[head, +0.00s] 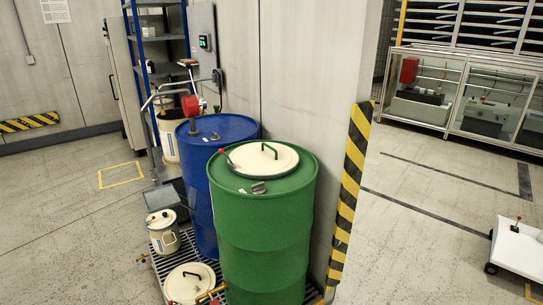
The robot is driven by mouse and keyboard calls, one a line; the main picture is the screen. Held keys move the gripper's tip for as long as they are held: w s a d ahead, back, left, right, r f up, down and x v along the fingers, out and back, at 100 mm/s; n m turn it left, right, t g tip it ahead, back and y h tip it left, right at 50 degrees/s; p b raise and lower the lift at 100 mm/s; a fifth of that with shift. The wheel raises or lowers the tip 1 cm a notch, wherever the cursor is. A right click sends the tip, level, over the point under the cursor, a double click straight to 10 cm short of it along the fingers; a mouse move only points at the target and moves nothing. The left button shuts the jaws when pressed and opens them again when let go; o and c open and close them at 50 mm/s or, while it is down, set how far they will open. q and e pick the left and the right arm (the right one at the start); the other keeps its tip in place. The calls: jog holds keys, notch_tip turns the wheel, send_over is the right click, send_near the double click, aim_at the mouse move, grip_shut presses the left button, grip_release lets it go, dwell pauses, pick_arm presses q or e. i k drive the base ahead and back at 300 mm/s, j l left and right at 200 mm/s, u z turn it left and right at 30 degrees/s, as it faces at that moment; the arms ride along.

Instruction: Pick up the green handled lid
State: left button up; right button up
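A round cream lid (262,160) lies on top of the green drum (265,225), and its arched handle (270,148) looks dark green. A small lever with a red knob (222,152) sits at the lid's left edge, and a grey metal cap (258,188) sits on the drum top in front of it. A second cream lid (184,291) is low at the front left, with a dark handle whose colour I cannot tell. Neither of my grippers is in view.
A blue drum (203,180) with a red-topped pump (191,106) stands behind left. A cream lidded pot (163,238) stands on the grating. A striped wall edge (350,180) is close to the green drum's right. A white cart (518,250) stands far right; open floor lies between.

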aim_at(264, 161)
jog(key=i+l, duration=0.15)
jog(key=l, duration=0.2)
jog(key=i+l+u, duration=0.1)
jog(key=l, duration=0.25)
jog(key=i+l, duration=0.2)
jog(key=l, duration=0.15)
jog(key=i+l+u, duration=0.1)
jog(key=l, duration=0.25)
jog(key=i+l, duration=0.15)
jog(key=l, duration=0.2)
jog(key=i+l+u, duration=0.1)
jog(key=l, duration=0.3)
